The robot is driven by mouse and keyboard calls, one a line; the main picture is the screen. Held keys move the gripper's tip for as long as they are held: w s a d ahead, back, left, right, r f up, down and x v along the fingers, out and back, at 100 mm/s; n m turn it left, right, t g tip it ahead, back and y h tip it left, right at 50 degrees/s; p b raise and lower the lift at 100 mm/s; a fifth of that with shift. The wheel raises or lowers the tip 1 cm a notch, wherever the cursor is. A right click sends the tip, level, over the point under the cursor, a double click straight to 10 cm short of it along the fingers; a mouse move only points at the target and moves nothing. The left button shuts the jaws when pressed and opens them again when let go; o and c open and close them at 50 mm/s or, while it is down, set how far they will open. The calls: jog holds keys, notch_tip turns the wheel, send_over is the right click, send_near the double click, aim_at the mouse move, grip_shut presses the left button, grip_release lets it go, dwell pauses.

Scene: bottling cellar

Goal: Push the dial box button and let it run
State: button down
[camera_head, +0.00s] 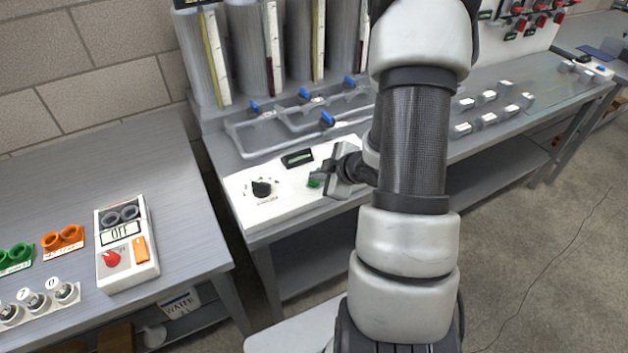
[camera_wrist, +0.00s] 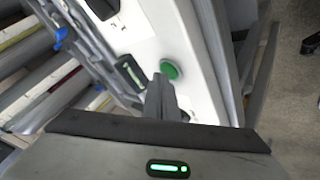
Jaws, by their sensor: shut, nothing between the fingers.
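The dial box (camera_head: 285,192) is a white box on the grey bench, with a black dial (camera_head: 262,188) at its left and a small dark display (camera_head: 298,158). Its green button (camera_head: 314,183) shows just left of my gripper (camera_head: 322,182). In the wrist view the green button (camera_wrist: 170,69) stands on the white panel (camera_wrist: 150,35), beside the tips of my shut gripper (camera_wrist: 162,80). The fingers are together and empty. I cannot tell whether they touch the button. The display (camera_wrist: 130,73) is at the left in that view; I cannot read it.
Grey cylinders with gauges (camera_head: 250,50) and trays with blue valves (camera_head: 305,108) stand behind the box. A white control box marked OFF (camera_head: 126,245) sits on the left table (camera_head: 175,190), with green and orange fittings nearby. Several small grey blocks (camera_head: 490,110) lie at the right.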

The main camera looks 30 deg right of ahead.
aim_at(317, 185)
jog(key=shift+r+p, duration=0.75)
jog(key=shift+r, duration=0.1)
jog(key=shift+r, duration=0.15)
notch_tip(317, 185, up, 5)
jog(key=p, duration=0.4)
dwell(0.5)
